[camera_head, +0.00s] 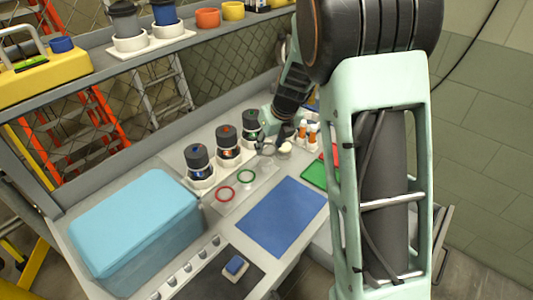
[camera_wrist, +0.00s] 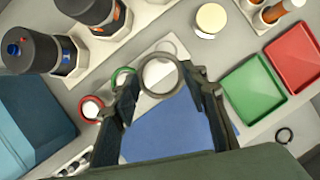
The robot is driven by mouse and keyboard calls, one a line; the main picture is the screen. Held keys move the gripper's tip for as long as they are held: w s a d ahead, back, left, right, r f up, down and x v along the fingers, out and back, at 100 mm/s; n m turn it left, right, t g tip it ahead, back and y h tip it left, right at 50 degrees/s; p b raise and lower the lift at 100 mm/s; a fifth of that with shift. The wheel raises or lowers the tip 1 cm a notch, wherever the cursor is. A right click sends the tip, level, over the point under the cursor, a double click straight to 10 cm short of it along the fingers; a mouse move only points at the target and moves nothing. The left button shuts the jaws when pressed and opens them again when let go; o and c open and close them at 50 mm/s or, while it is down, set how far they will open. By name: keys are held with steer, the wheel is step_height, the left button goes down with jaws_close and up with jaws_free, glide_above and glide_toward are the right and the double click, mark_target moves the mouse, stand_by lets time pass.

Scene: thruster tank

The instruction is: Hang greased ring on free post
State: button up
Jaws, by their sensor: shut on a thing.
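My gripper (camera_wrist: 160,80) is shut on a grey ring (camera_wrist: 160,55), held between its two fingertips in the wrist view. Whether the ring carries grease cannot be told. In the head view my gripper (camera_head: 269,149) is small, over the bench beside the black canisters, and the ring is hard to make out. A row of small pale posts (camera_head: 186,267) stands at the bench's front left. Posts also show partly at the lower left of the wrist view (camera_wrist: 75,160). Which posts are free is too small to tell.
Canisters (camera_head: 228,140), a white jar (camera_wrist: 211,19), a blue mat (camera_head: 283,215), a green tray (camera_wrist: 252,90), a red tray (camera_wrist: 295,55) and a blue case (camera_head: 135,215) surround the work area.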

glide_above(266, 159)
steer(key=s, duration=0.2)
steer(key=f, duration=0.5)
steer(key=shift+w+d, duration=0.1)
steer(key=shift+w, duration=0.15)
steer(key=shift+w+f, duration=0.15)
steer(key=shift+f, duration=1.6)
steer(key=shift+f, duration=0.1)
steer(key=shift+f, duration=0.15)
steer(key=o, duration=0.7)
steer(key=shift+o, duration=0.2)
